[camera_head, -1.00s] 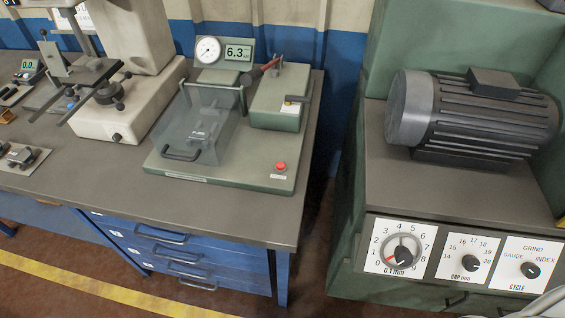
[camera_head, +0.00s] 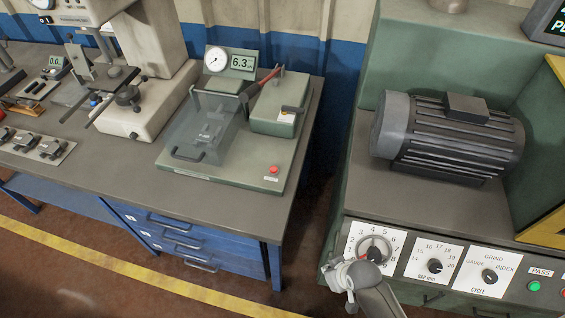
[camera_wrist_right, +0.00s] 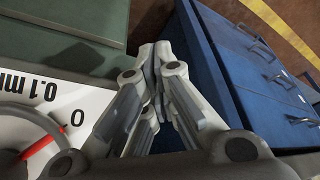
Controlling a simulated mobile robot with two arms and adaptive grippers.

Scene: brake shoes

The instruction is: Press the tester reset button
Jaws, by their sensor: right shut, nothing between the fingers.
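A clear guard (camera_head: 205,130) with a dark handle stands over the tester's left part. My right gripper (camera_head: 340,275) is low in the head view, to the right of and nearer than the button, in front of the dial panel. In the right wrist view its fingers (camera_wrist_right: 157,55) are together and empty. My left gripper is not in view.
A green machine with a motor (camera_head: 447,135) stands right of the bench, across a narrow gap. Its panel (camera_head: 430,262) has dials and a green PASS button (camera_head: 534,286). Blue drawers (camera_head: 185,240) are under the bench. A microscope-like stand (camera_head: 135,90) is left of the tester.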

